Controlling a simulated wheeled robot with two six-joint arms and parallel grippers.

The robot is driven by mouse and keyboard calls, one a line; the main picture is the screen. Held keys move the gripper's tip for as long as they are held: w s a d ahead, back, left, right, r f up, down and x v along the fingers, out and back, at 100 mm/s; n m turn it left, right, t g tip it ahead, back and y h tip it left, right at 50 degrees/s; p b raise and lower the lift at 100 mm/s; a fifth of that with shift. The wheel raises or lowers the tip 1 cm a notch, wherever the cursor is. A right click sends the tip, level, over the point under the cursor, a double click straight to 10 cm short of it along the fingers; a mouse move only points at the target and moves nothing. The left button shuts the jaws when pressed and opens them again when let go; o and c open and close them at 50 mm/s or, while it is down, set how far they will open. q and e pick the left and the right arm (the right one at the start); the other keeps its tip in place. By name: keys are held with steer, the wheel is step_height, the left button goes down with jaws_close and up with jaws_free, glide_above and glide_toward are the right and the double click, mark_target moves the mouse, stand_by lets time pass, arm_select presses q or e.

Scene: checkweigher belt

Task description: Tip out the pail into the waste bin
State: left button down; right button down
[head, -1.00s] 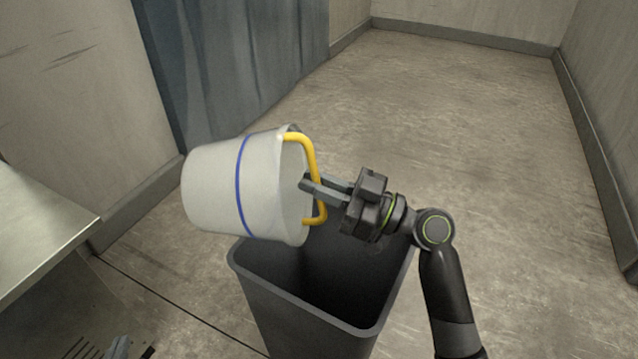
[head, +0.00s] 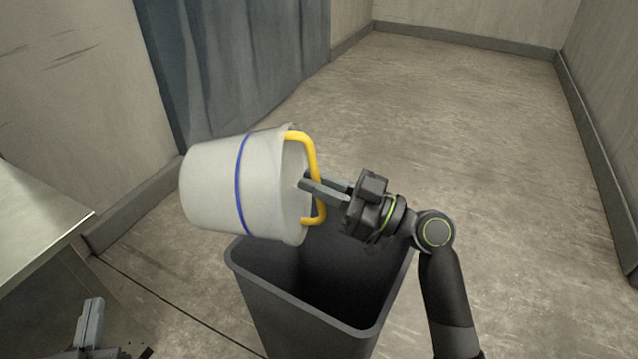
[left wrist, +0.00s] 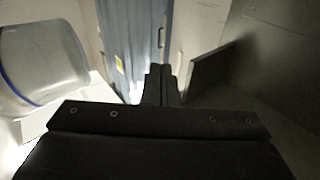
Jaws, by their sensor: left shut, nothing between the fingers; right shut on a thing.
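The white pail (head: 215,188) with a blue stripe and a yellow handle (head: 314,160) lies tilted on its side in the air, its mouth facing right. It is over the left back rim of the dark grey waste bin (head: 300,315). My right gripper (head: 308,188) is shut at the pail's mouth side, by the yellow handle; the exact grip is partly hidden. My left gripper (head: 92,318) is shut and empty at the lower left of the head view, away from the pail. The pail also shows at the left of the left wrist view (left wrist: 40,65). The visible part of the bin's inside is dark.
A metal table (head: 35,225) stands at the left edge. A blue-grey strip curtain (head: 235,60) hangs behind the pail. The floor (head: 480,150) to the right and back is clear, with walls around it.

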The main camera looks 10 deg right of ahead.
steer(key=shift+f, duration=0.1)
steer(key=shift+f+b, duration=0.1)
steer(key=shift+b, duration=0.4)
steer(key=shift+d+f, duration=0.1)
arm_select(q)
steer(key=s+d+r+m+t+h, duration=0.1)
steer(key=s+r+t, duration=0.1)
steer(key=r+t, duration=0.2)
steer(key=s+d+r+m+t+h, duration=0.2)
steer(key=s+r+t, duration=0.1)
steer(key=r, duration=0.4)
steer(key=shift+r+m+t+b, duration=0.35)
steer(key=shift+t+b, duration=0.1)
steer(key=shift+t, duration=0.25)
arm_select(e)
steer(key=shift+s+d, duration=0.1)
arm_select(q)
steer(key=shift+d, duration=0.1)
stand_by(0.4)
